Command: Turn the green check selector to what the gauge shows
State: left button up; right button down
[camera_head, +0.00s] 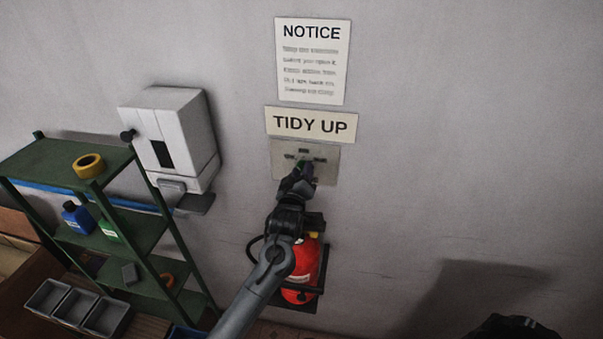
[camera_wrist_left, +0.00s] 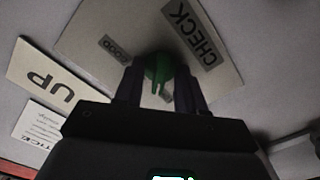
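The green check selector (camera_wrist_left: 158,70) is a small knob on a pale wall plate (camera_wrist_left: 95,25). In the left wrist view it sits between the two fingers of my left gripper (camera_wrist_left: 159,88), which are close against its sides. A CHECK label (camera_wrist_left: 190,32) and a GOOD label (camera_wrist_left: 115,48) show on the plate; another label is mostly hidden behind the knob and fingers. In the head view the plate (camera_head: 328,176) is under the TIDY UP sign, and my left gripper (camera_head: 303,172) reaches it and largely covers the knob. I see no gauge in either view.
A red fire extinguisher (camera_head: 301,270) hangs below the plate, behind my left arm. A white dispenser (camera_head: 175,135) is on the wall to the left, beside a green shelf (camera_head: 128,230) with bottles and tape. The wall to the right is clear. A dark shape is cut off at the bottom right.

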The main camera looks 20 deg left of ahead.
pick_arm(q)
grip_shut()
jog(key=n+b, duration=0.1)
jog(key=n, duration=0.1)
jog(key=shift+n, duration=0.3)
grip_release()
jog(key=shift+s, duration=0.1)
